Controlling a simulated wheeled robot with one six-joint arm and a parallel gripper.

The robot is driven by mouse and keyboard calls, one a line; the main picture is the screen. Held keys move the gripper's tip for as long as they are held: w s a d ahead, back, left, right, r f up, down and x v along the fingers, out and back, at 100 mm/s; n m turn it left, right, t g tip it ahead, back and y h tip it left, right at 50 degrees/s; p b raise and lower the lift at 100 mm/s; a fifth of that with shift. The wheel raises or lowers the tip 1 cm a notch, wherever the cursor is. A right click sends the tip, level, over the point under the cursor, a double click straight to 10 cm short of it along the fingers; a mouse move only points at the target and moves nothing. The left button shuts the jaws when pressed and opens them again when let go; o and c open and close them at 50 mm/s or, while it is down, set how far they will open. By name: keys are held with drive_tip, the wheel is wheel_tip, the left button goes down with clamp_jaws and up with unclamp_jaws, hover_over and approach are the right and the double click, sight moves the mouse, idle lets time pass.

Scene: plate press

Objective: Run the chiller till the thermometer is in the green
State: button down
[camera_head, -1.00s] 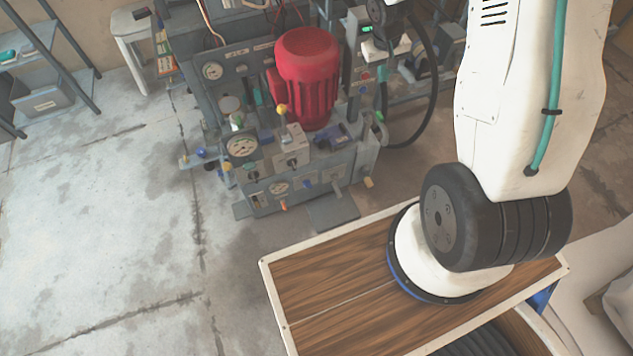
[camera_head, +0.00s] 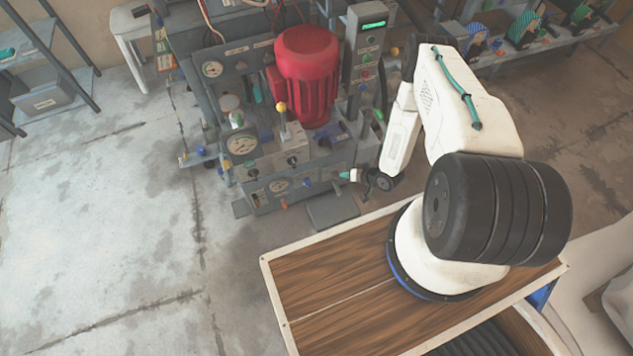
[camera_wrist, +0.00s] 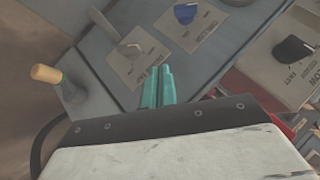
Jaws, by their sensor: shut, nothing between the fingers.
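My gripper (camera_head: 346,175) is at the right front of the press machine (camera_head: 265,165), fingers toward its front panel. In the wrist view its teal fingers (camera_wrist: 157,87) are together and empty, their tips near the label below a grey knob (camera_wrist: 130,50). A blue knob (camera_wrist: 186,14) sits on a neighbouring label, apart from the fingers. The label print is too small to read surely, so I cannot tell which knob is the chiller's. Round dials (camera_head: 241,145) show on the machine; which one is the thermometer, and its reading, I cannot tell.
A wooden-tipped lever (camera_wrist: 47,74) stands left of the fingers in the wrist view. A black knob (camera_wrist: 295,48) is at right. A red motor (camera_head: 306,75) tops the machine. A shelf (camera_head: 520,40) with striped items is behind right. The floor at left is clear.

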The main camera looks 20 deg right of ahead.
sight(310, 180)
drive_tip(key=shift+m+t+y, duration=0.3)
drive_tip(key=shift+t+y, duration=0.5)
drive_tip(key=shift+t, duration=0.1)
drive_tip(key=w+a+f, duration=0.1)
drive_tip(key=a, duration=0.1)
drive_tip(key=w+a+f, duration=0.2)
drive_tip(key=a, duration=0.1)
drive_tip(key=w+a+f, duration=0.2)
drive_tip(key=shift+w+a+f, duration=0.1)
drive_tip(key=shift+w+a, duration=0.15)
drive_tip(key=shift+a, duration=0.05)
drive_tip(key=shift+w+a+f, duration=0.25)
drive_tip(key=shift+a+f, duration=1.25)
